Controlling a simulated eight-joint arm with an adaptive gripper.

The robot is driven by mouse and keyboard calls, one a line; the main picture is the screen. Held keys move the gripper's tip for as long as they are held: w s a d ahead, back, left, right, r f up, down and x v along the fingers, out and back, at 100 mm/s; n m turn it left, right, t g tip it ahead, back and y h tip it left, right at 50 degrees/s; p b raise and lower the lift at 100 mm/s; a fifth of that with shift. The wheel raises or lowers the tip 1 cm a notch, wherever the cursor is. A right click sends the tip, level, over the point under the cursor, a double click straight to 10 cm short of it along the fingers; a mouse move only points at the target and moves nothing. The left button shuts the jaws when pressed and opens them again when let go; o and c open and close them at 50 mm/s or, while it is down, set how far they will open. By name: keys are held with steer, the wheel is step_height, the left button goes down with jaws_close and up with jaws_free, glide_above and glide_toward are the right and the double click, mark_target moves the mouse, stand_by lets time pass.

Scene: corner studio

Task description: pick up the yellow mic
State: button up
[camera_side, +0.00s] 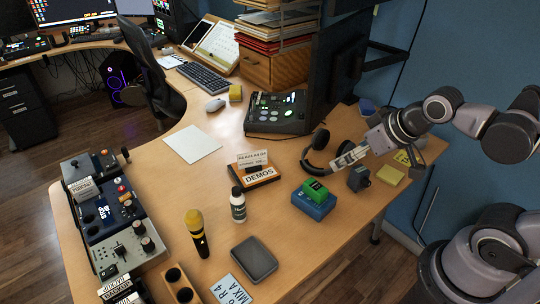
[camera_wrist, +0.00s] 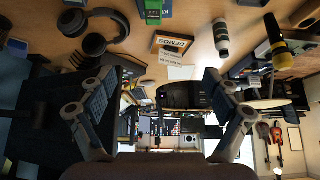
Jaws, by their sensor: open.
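In the wrist view the yellow mic (camera_wrist: 277,40) shows at the upper right, outside the space between the fingers. My gripper (camera_side: 352,155) is at the right of the side view, above the desk near the headphones and well apart from the mic. In the wrist view my gripper (camera_wrist: 158,103) has its two fingers wide apart with nothing held between them.
A white bottle (camera_side: 238,204) and the DEMOS sign (camera_side: 262,178) stand right of the mic. A green box on a blue box (camera_side: 313,203), headphones (camera_side: 320,148) and a dark case (camera_side: 254,260) are nearby. A wooden holder (camera_side: 180,286) and pedals (camera_side: 103,200) lie left.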

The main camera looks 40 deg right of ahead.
steer(key=c, duration=0.3)
steer(key=shift+c, duration=0.2)
steer(key=w+a+r+n+g, duration=0.2)
steer(key=w+a+r+n, duration=0.2)
steer(key=w+a+n, duration=0.15)
steer(key=n+g, duration=0.5)
steer(key=n, duration=0.9)
glide_above(190, 215)
step_height(190, 215, down, 6)
steer(key=shift+d+f, duration=0.1)
steer(key=shift+f, duration=0.05)
steer(key=shift+s+f, duration=0.1)
steer(key=shift+f, duration=0.15)
step_height(190, 215, down, 4)
steer(key=shift+f, duration=0.2)
steer(key=shift+d+f, duration=0.1)
steer(key=shift+f, duration=2.95)
